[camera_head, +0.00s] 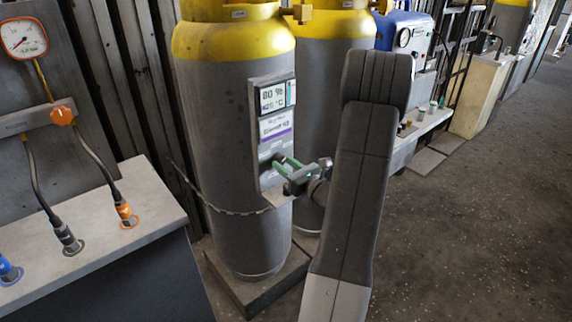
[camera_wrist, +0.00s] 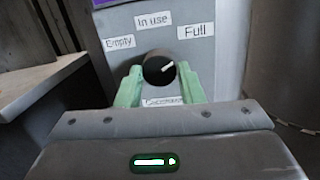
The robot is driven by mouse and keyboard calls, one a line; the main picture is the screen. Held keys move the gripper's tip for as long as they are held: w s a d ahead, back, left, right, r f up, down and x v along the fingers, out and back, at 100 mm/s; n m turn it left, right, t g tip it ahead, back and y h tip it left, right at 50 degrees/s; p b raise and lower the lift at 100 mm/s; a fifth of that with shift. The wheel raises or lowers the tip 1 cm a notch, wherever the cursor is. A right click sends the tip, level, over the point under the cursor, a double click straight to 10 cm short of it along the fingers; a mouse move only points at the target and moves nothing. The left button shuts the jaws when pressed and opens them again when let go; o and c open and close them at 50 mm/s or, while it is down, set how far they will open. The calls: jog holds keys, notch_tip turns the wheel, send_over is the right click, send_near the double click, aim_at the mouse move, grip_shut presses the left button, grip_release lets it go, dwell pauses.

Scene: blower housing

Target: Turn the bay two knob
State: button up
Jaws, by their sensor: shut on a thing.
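The black round knob (camera_wrist: 154,69) sits on a grey panel (camera_wrist: 115,22) in the wrist view. Its white pointer mark points up and right, toward the "Full" label (camera_wrist: 196,31). The "In use" label (camera_wrist: 152,20) is above it and the "Empty" label (camera_wrist: 119,42) is to its left. My gripper (camera_wrist: 160,71) has its green fingers on either side of the knob and is shut on it. In the head view my gripper (camera_head: 277,161) reaches the panel on the front yellow-topped grey cylinder (camera_head: 215,130). The knob is hard to make out there.
A second yellow-topped cylinder (camera_head: 315,80) stands close behind. A small display (camera_head: 277,97) is above the gripper. At the left, a bench (camera_head: 95,225) carries hose fittings below a gauge (camera_head: 24,38). Open floor (camera_head: 470,240) lies to the right.

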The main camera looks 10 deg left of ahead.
dwell(0.3)
jog(key=o, duration=1)
jog(key=v, duration=1.3)
jog(key=shift+s+d+f, duration=0.1)
jog(key=shift+s+d, duration=0.15)
jog(key=shift+d, duration=0.1)
jog(key=shift+a, duration=0.1)
jog(key=x, duration=1.3)
jog(key=shift+w+a, duration=0.25)
